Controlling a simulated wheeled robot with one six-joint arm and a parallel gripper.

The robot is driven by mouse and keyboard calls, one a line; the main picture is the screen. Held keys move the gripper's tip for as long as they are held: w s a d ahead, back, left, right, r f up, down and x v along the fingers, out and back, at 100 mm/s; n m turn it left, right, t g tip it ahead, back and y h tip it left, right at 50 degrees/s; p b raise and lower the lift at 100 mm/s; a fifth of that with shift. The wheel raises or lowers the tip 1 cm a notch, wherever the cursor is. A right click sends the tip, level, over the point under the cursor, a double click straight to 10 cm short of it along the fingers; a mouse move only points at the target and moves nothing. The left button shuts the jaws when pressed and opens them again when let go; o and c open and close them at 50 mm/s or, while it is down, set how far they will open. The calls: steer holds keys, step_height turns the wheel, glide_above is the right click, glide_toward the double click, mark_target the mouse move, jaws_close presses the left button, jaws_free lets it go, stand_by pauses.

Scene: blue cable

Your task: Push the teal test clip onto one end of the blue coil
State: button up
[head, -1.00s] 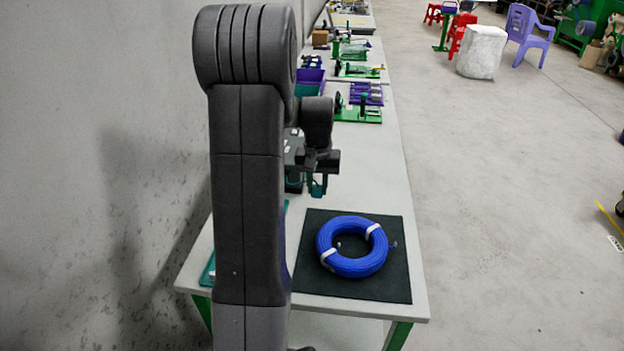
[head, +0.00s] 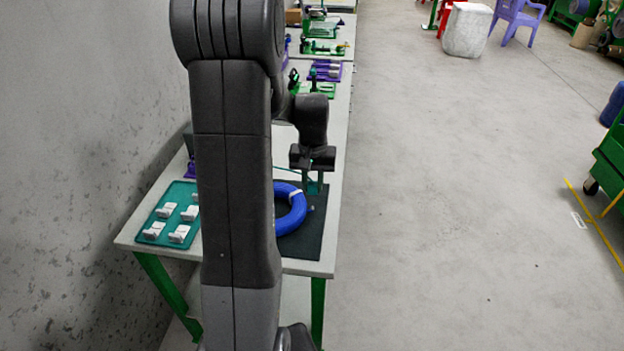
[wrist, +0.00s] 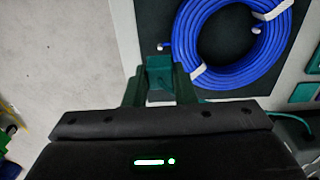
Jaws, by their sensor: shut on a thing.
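The blue coil (head: 292,213), tied with white bands, lies on a dark mat (head: 309,238), partly hidden by my arm in the head view. It also shows in the wrist view (wrist: 183,42). One short coil end (wrist: 162,47) with a pale tip sticks out at its left there. My gripper (head: 313,185) is above the mat's far right part. It is shut on the teal test clip (wrist: 159,76), held between the fingertips. In the wrist view the clip appears just below that coil end; whether they touch I cannot tell.
A teal tray (head: 150,222) with several white pieces stands left of my arm. A thin teal lead (head: 289,168) runs left from near my gripper. Green and purple fixtures (head: 325,72) stand farther along the bench.

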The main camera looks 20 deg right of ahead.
steer(key=shift+f+b, duration=1.6)
steer(key=shift+f, duration=0.85)
steer(key=shift+f+b, duration=0.45)
steer(key=shift+f, duration=0.4)
steer(key=shift+r, duration=0.2)
steer(key=shift+r+p, duration=0.45)
steer(key=shift+p, duration=0.05)
steer(key=shift+f, duration=0.4)
stand_by(2.5)
steer(key=shift+r, duration=0.45)
stand_by(0.6)
